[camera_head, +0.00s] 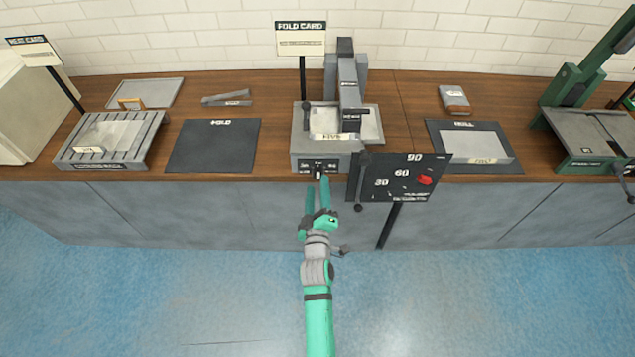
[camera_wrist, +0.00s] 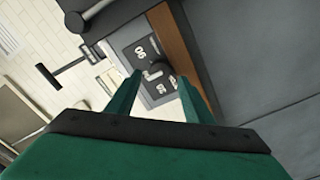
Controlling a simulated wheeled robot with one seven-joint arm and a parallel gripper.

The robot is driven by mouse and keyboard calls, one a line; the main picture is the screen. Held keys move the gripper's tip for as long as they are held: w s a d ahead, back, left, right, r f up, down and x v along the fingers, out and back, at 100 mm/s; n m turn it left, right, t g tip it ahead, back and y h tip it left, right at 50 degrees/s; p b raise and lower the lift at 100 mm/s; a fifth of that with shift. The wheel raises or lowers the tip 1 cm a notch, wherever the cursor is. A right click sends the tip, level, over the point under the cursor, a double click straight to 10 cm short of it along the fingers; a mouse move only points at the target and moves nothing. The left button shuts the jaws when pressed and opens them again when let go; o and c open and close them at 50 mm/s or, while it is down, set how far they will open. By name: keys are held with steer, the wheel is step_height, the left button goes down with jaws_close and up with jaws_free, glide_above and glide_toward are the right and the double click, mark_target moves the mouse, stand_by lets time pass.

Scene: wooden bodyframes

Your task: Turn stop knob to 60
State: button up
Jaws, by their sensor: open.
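The fold machine (camera_head: 306,162) stands on the bench with a small black dial plate (camera_head: 304,167) on its front. The stop knob (camera_head: 319,174) is on this plate, small and dark with a pale pointer. My gripper (camera_head: 318,186) is open and reaches up to the plate from below. In the wrist view, the dark knob (camera_wrist: 157,69) shows between and just beyond my fingertips (camera_wrist: 160,80). I cannot tell if a finger touches it. White numbers are on the plate, one looking like 90; the pointer's exact setting is too small to read.
A black angle board (camera_head: 385,190) marked 30, 60 and 90, with a red marker (camera_head: 424,180), hangs right of the knob. A lever (camera_head: 361,180) hangs beside it. The dark fold mat (camera_head: 213,146) lies left. The floor in front is clear.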

steer(key=s, duration=0.7)
steer(key=shift+s, duration=0.2)
steer(key=s+f+m+g, duration=0.1)
steer(key=s+m, duration=0.1)
steer(key=s, duration=0.8)
steer(key=s+f+m, duration=0.2)
steer(key=s+m, duration=0.1)
steer(key=s, duration=0.8)
steer(key=s+r+m, duration=0.3)
steer(key=s, duration=0.4)
steer(key=s+r+m+g, duration=0.1)
steer(key=s+r, duration=0.3)
steer(key=s, duration=0.4)
steer(key=shift+s+d+r+m+g, duration=0.2)
steer(key=shift+r+m+g, duration=0.1)
steer(key=shift+m, duration=0.6)
steer(key=shift+f, duration=0.1)
steer(key=shift+c, duration=0.4)
